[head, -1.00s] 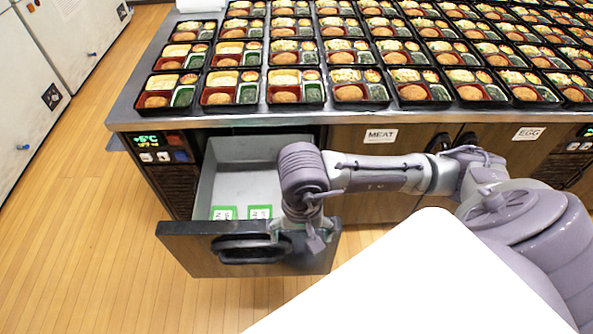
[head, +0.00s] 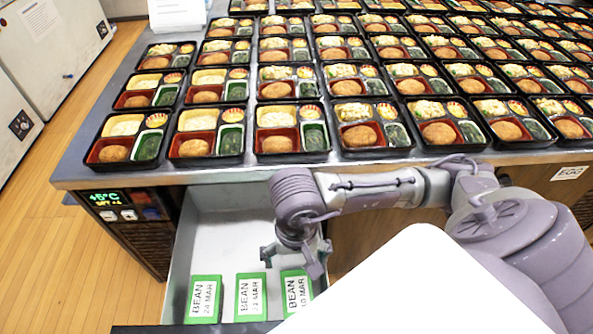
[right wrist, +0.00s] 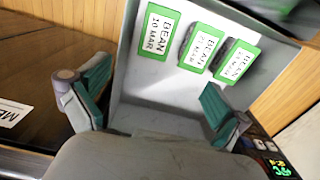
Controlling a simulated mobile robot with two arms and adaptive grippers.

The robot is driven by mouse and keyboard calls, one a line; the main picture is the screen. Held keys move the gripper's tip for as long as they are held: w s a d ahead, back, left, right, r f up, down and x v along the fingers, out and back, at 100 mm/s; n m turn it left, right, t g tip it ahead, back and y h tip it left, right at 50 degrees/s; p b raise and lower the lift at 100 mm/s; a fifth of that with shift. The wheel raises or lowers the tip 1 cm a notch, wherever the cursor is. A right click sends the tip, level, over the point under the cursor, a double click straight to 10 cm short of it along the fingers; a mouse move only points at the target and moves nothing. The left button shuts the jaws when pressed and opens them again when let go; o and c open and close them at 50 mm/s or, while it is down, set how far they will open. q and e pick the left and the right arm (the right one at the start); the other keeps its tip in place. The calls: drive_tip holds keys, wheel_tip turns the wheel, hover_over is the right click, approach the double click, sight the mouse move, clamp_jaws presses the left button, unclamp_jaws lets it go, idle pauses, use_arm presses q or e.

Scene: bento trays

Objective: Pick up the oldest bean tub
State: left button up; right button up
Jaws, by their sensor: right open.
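Three green bean tubs with white labels lie in the open drawer (head: 225,225). The left tub (head: 203,299) seems to read 24 MAR. The middle tub's (head: 250,298) day is hard to read. The right tub (head: 296,287) reads 10 MAR, the earliest date I can read, and its lower part is hidden. In the right wrist view the 10 MAR tub (right wrist: 157,32) is at the left, with the middle tub (right wrist: 202,48) and the other tub (right wrist: 237,63) beside it. My right gripper (head: 291,262) is open and empty over the drawer, apart from the tubs. My left gripper is not in view.
The counter (head: 250,175) above the drawer carries rows of filled bento trays (head: 277,129). A display (head: 106,198) sits left of the drawer. The drawer floor behind the tubs is bare. White cabinets (head: 55,35) stand at the far left.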

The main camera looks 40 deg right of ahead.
use_arm(q)
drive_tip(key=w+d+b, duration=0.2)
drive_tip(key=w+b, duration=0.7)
drive_tip(key=b, duration=0.2)
use_arm(e)
hover_over(297, 295)
wheel_tip(297, 295, down, 12)
wheel_tip(297, 295, down, 4)
drive_tip(key=b, duration=0.3)
drive_tip(key=shift+a, duration=0.1)
wheel_tip(297, 295, down, 7)
drive_tip(key=shift+b, duration=0.6)
drive_tip(key=f, duration=0.3)
drive_tip(key=f+b, duration=0.1)
drive_tip(key=shift+w+d+f, duration=0.1)
drive_tip(key=shift+d+f, duration=0.2)
drive_tip(key=shift+f, duration=0.5)
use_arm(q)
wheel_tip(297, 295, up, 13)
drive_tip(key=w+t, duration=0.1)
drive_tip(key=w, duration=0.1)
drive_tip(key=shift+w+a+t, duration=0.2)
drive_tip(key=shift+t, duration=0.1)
use_arm(e)
drive_tip(key=c, duration=1.2)
